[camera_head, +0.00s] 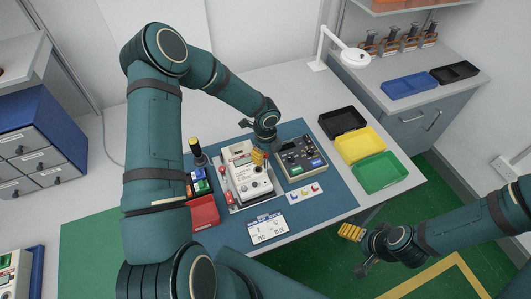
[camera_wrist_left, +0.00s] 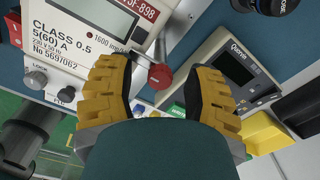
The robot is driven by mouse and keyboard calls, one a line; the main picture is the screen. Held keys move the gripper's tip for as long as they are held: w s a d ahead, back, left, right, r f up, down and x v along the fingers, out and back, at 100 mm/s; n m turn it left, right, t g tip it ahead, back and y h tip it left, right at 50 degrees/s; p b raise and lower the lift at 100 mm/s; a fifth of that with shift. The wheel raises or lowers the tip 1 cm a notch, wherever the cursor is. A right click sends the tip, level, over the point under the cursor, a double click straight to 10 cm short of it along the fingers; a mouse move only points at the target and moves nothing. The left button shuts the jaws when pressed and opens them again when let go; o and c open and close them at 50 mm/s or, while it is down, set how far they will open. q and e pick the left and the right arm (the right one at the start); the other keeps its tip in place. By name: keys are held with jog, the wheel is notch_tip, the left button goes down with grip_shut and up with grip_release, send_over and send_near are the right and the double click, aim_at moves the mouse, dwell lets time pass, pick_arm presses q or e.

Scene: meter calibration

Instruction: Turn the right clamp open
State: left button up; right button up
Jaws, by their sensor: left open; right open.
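The white meter (camera_head: 240,158) sits on a grey base on the blue mat. My left gripper (camera_head: 258,157) is over the meter's right side, pointing down. In the left wrist view its two yellow fingers (camera_wrist_left: 157,95) are open, one on each side of the right clamp's red knob (camera_wrist_left: 160,76). The knob is on a metal lever beside the meter face (camera_wrist_left: 90,45); I cannot tell whether a finger touches it. In the head view this clamp is mostly hidden by the gripper. The left red clamp (camera_head: 227,196) is visible. My right gripper (camera_head: 351,232) is open and empty, beyond the table edge.
A grey instrument (camera_head: 300,157) stands right of the meter. Black (camera_head: 341,122), yellow (camera_head: 360,145) and green (camera_head: 381,173) trays line the table's right side. A label card (camera_head: 267,229) lies in front. A red bin (camera_head: 203,212) is at left.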

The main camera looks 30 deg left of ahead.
pick_arm(q)
grip_shut()
jog(key=n+b, duration=0.3)
jog(key=shift+a+f+n, duration=0.1)
jog(key=shift+n, duration=0.2)
jog(key=n+b, duration=0.3)
jog(key=n, duration=0.1)
jog(key=shift+n, duration=0.3)
jog(key=n+b, duration=0.3)
jog(key=n, duration=0.2)
jog(key=shift+s, duration=0.1)
jog(key=n+b, duration=0.2)
jog(key=n, duration=0.2)
jog(key=shift+s+n, duration=0.15)
jog(key=shift+n, duration=0.35)
grip_release()
